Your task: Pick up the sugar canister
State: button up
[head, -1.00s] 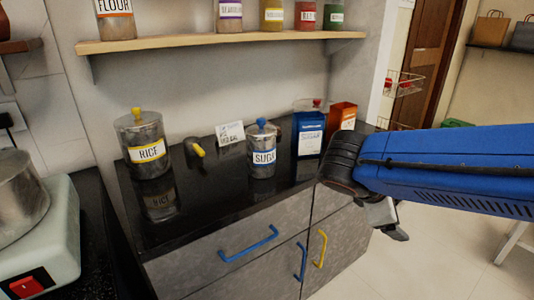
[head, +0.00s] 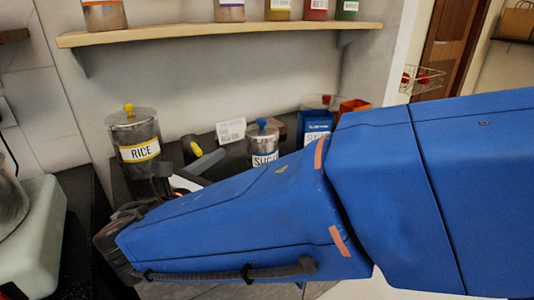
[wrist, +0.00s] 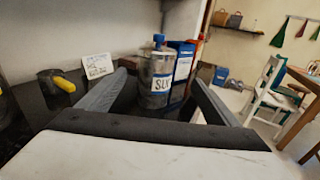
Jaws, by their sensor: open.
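The sugar canister (head: 263,137) is a clear jar with a blue knob and a blue-edged label. It stands upright on the black counter behind my blue arm, which hides its lower part in the head view. In the wrist view the canister (wrist: 157,75) appears between the two fingers of my gripper (wrist: 160,82), which are spread apart and empty. The canister looks beyond the fingertips, though the exact gap is hard to tell. In the head view my gripper is mostly hidden by the arm.
A rice canister (head: 135,138) stands at the left. A shelf (head: 220,34) is above.

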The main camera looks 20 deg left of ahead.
aim_at(252, 146)
jog(key=shift+n+t, duration=0.3)
jog(key=w, duration=1.1)
jog(key=shift+w+d+r, duration=0.1)
jog(key=shift+w+d, duration=0.1)
jog(key=shift+d, duration=0.2)
jog(key=shift+w+d, duration=0.25)
jog(key=shift+w, duration=0.5)
jog(key=shift+w+d, duration=0.3)
jog(key=shift+w, duration=0.4)
jog(key=shift+w+d, duration=0.25)
jog(key=shift+w, duration=0.9)
jog(key=shift+c, duration=0.3)
jog(key=shift+r, duration=0.1)
grip_shut()
